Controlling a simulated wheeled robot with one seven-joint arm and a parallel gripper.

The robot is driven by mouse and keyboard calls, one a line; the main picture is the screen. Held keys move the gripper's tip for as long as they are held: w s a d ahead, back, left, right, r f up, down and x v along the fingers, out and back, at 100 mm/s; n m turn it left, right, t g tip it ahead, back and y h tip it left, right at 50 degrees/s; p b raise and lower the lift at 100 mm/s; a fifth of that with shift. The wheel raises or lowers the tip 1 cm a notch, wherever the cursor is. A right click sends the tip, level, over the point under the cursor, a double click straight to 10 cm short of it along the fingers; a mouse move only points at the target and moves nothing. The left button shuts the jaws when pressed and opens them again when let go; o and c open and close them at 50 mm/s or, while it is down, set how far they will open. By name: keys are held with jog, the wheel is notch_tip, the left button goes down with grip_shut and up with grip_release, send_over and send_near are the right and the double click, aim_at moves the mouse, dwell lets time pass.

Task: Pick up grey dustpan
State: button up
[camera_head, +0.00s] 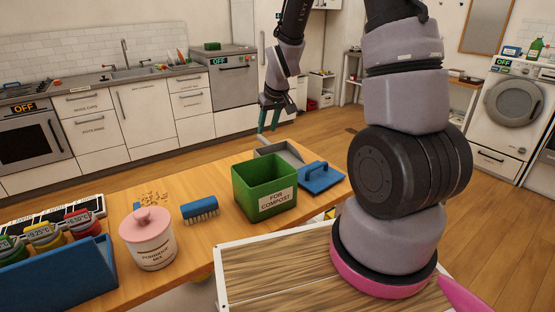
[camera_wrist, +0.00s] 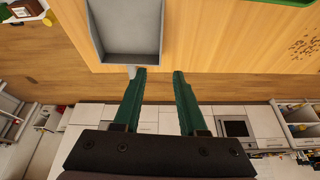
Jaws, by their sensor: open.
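The grey dustpan (camera_head: 291,151) lies on the far edge of the wooden table in the head view, partly hidden behind the green compost box. In the wrist view the dustpan (camera_wrist: 127,32) is at the top left, its short light handle (camera_wrist: 131,72) at the table's edge beside the left fingertip. My gripper (camera_head: 268,130) hangs over that far edge with green fingers pointing down. In the wrist view my gripper (camera_wrist: 159,73) is open, with nothing between its fingers. The handle appears just outside the gap; whether it touches the left finger I cannot tell.
The green compost box (camera_head: 264,188) stands in front of the dustpan, with a blue handled tool (camera_head: 320,178) to its right. A blue brush (camera_head: 200,208), crumbs (camera_head: 153,198) and a pink-lidded jar (camera_head: 148,240) are to the left. Open floor (camera_head: 225,150) lies beyond the table.

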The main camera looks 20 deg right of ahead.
send_near(261, 155)
jog(key=shift+n, duration=0.3)
jog(key=s, duration=0.1)
jog(key=s+a, duration=0.1)
jog(key=s, duration=0.2)
jog(key=shift+s+a+f, duration=0.35)
jog(key=shift+a+f, duration=0.05)
jog(key=shift+x, duration=2.65)
jog(key=shift+w, duration=0.15)
grip_shut()
jog(key=shift+r, duration=0.1)
